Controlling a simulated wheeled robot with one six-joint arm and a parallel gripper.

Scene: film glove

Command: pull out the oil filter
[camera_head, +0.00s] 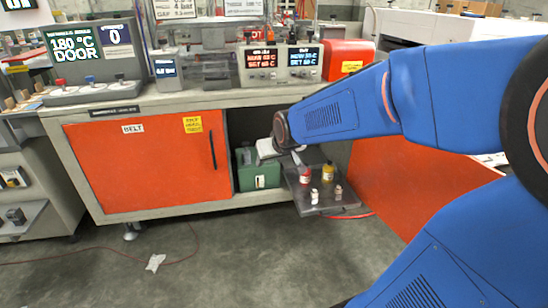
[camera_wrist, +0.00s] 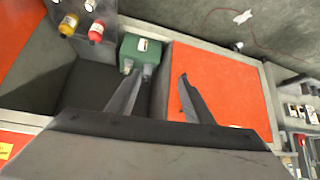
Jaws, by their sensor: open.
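No part is clearly readable as the oil filter. A green box-shaped unit (camera_head: 258,171) with a white label sits low in the open cabinet bay; its top is partly hidden behind my gripper in the head view. It also shows in the wrist view (camera_wrist: 140,47), with two small pale fittings on its near side. My gripper (camera_wrist: 160,77) is open and empty. Its two dark fingers are spread, with the green unit beyond the left finger and an orange panel behind the right one. In the head view my gripper (camera_head: 270,149) is at the bay opening, above the green unit.
A dark tray (camera_head: 322,207) juts out right of the bay, carrying a red bottle (camera_head: 305,174), a yellow bottle (camera_head: 328,172) and small pale bottles. An orange door (camera_head: 150,165) with a black handle is left of the bay. The floor in front is mostly clear.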

